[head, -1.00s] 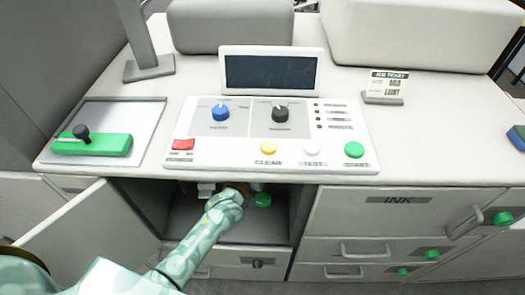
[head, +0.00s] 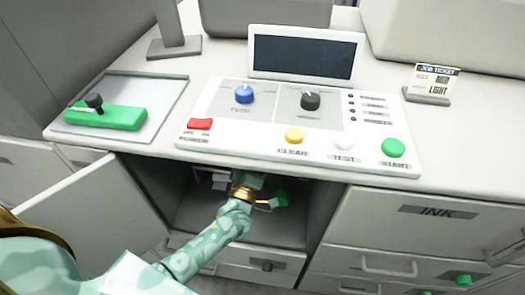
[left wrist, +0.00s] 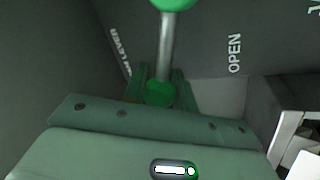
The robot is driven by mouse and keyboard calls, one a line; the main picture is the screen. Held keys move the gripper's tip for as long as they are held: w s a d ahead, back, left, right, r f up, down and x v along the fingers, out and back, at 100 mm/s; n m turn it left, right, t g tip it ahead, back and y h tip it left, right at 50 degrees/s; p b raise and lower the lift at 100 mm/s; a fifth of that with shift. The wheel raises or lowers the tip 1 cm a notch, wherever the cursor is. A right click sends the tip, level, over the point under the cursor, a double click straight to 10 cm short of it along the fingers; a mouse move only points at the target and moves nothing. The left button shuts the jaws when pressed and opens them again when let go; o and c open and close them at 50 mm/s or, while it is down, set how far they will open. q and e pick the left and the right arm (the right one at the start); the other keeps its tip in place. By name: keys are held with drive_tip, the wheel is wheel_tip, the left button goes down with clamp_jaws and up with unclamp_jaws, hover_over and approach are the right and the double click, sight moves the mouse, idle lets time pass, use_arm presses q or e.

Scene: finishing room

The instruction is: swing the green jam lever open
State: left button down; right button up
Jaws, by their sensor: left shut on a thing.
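The green jam lever shows in the left wrist view as a silver rod (left wrist: 166,42) with a green round end (left wrist: 175,4) at the top edge and a green lower end (left wrist: 158,93). My left gripper (left wrist: 157,88) is shut on that lower end, its two fingers on either side of it. In the head view my left arm reaches into the open cabinet under the console, and the left gripper (head: 262,201) is partly hidden there. A green round part of the lever (head: 283,198) shows just right of it. My right gripper is not in view.
"OPEN" (left wrist: 235,53) is printed right of the rod and a lever label (left wrist: 120,52) left of it. The cabinet door (head: 90,205) stands open at left. The control panel (head: 265,128) lies above; a drawer (head: 250,265) sits below.

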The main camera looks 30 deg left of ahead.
use_arm(q)
drive_tip(key=shift+s+a+f+n+y+b, duration=0.15)
drive_tip(key=shift+f+n+y+b, duration=0.3)
drive_tip(key=shift+n, duration=0.45)
drive_tip(key=shift+w+a+f+n+y+b, duration=0.15)
drive_tip(key=shift+f+n+y+b, duration=0.3)
drive_tip(key=shift+n, duration=0.45)
drive_tip(key=shift+s+f, duration=0.1)
drive_tip(key=c, duration=1.1)
unclamp_jaws()
drive_tip(key=v, duration=1.6)
drive_tip(key=shift+s, duration=0.15)
drive_tip(key=shift+d, duration=0.1)
